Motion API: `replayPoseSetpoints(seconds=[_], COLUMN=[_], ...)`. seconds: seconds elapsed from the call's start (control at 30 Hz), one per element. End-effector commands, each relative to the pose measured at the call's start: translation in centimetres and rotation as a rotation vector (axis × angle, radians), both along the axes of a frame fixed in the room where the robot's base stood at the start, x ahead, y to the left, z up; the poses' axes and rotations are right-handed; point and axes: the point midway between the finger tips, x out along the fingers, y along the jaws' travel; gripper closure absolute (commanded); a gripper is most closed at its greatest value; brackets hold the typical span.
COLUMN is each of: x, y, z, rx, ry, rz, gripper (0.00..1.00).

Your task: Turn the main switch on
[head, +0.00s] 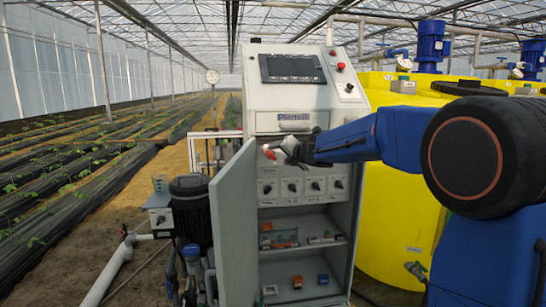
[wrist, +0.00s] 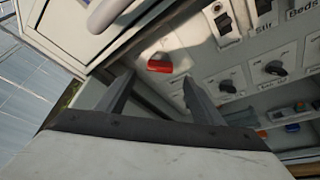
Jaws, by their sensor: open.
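The main switch appears as a red handle (wrist: 160,66) on a pale panel inside the cabinet in the wrist view. In the head view, a small red part (head: 269,152) shows at the upper left of the cabinet's opening, partly hidden by my gripper. My gripper (head: 281,149) is in front of the panel, beside the red part. In the wrist view my gripper (wrist: 158,80) is open and empty, and the red handle lies just beyond the gap between the fingertips. I cannot tell whether they touch it. The handle lies nearly level in that picture.
The grey cabinet door (head: 233,226) stands open to the left of my gripper. A row of black rotary knobs (head: 292,188) lies below it, also in the wrist view (wrist: 275,68). Black rocker switches (wrist: 222,20) are close on the right. A yellow tank (head: 395,220) stands right of the cabinet.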

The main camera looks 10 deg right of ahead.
Motion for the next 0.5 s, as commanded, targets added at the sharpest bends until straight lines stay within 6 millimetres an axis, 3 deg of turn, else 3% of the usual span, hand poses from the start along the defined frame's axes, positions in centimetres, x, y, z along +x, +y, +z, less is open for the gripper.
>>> replayPoseSetpoints(seconds=[0.3, 0.5], x=[4.7, 6.5], y=[1.4, 1.9], z=[-1.5, -1.9], rx=[0.001, 0.001], ry=[0.002, 0.001], rz=[0.000, -0.001], gripper=[0.39, 0.39])
